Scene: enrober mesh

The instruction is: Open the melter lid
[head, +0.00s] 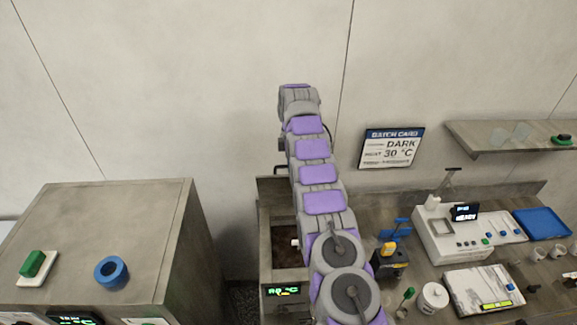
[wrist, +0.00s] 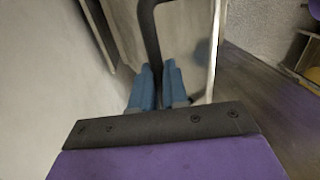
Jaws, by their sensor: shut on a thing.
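The melter (head: 283,291) stands in the middle of the head view, with a green readout on its front. Its top opening shows a dark brown inside (head: 285,240). A grey upright panel at the back of the opening, which looks like the raised lid (head: 272,192), is partly hidden by my arm. In the wrist view, my gripper (wrist: 160,85) has blue fingers closed around the lower end of a dark bent bar, apparently the lid handle (wrist: 149,28). A pale panel edge (wrist: 213,50) runs beside it. The fingers are hidden in the head view.
A large grey cabinet (head: 100,235) with a green button and blue ring stands at left. To the right, the bench holds a white machine (head: 450,235), a scale (head: 483,290), white cups and a blue tray (head: 541,224). A shelf (head: 510,138) and batch card (head: 391,147) are on the wall.

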